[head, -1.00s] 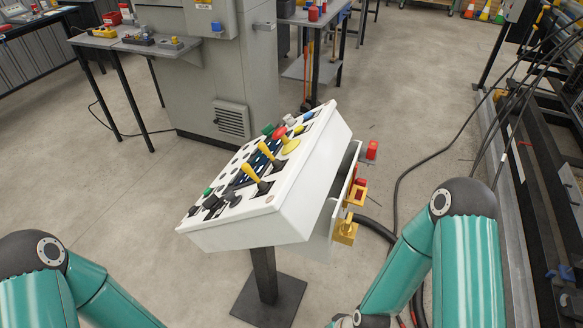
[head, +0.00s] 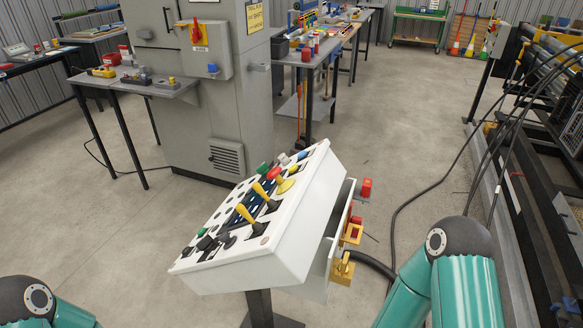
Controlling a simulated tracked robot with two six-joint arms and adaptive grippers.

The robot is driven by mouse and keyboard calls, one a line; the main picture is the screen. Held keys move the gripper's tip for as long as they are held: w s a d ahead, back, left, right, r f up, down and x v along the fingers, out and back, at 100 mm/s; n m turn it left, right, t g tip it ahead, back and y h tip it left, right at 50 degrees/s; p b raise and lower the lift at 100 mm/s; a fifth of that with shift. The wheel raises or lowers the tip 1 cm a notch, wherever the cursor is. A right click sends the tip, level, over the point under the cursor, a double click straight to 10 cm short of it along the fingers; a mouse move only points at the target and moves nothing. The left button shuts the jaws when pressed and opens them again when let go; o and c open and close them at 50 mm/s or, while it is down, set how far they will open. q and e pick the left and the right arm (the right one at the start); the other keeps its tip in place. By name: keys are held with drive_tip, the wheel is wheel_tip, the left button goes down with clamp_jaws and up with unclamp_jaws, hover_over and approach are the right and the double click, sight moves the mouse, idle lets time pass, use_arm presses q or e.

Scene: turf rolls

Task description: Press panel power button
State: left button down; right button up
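The white slanted control panel (head: 306,213) stands on a dark post (head: 260,308) in the middle of the head view. Its top face carries a green button (head: 202,232) near the lower left corner, another green button (head: 262,168) at the far edge, a red button (head: 274,174), a yellow button (head: 285,185) and a blue one (head: 302,155). Two yellow-tipped levers (head: 246,213) and several black knobs (head: 207,243) also stand on it. I cannot read which button is the power one. Both my grippers are out of view; only arm links show, apart from the panel.
Yellow and red fittings (head: 352,235) stick out from the panel's right side. A grey cabinet (head: 200,110) and side table (head: 140,83) stand behind it. Black cables (head: 440,185) run along the floor to the right, by a dark machine frame (head: 530,195). The floor around the panel is otherwise mostly open.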

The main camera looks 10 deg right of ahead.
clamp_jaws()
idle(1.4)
